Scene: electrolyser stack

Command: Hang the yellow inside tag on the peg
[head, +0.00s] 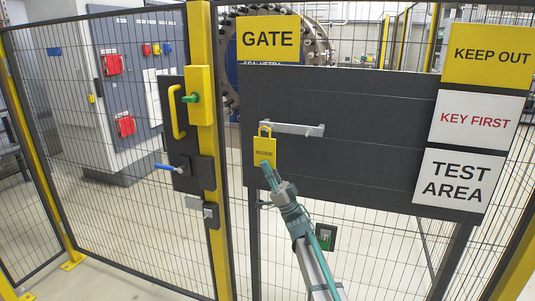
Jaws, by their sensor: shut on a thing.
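The yellow inside tag (264,149) is upright in front of the dark panel, left of centre in the head view. Its loop (265,130) at the top overlaps the left end of a grey metal bar (293,128) on the panel. I cannot tell whether the loop is around a peg there or only in front of it. My gripper (266,166) is shut on the lower part of the tag, coming from below. The fingertips hide part of the tag's bottom edge.
The dark panel (360,150) carries a GATE sign (268,38) above and several signs at right, including KEEP OUT (487,55). A yellow post (200,140) with a yellow handle (176,112) and blue lever (165,167) stands left. Wire mesh surrounds the panel.

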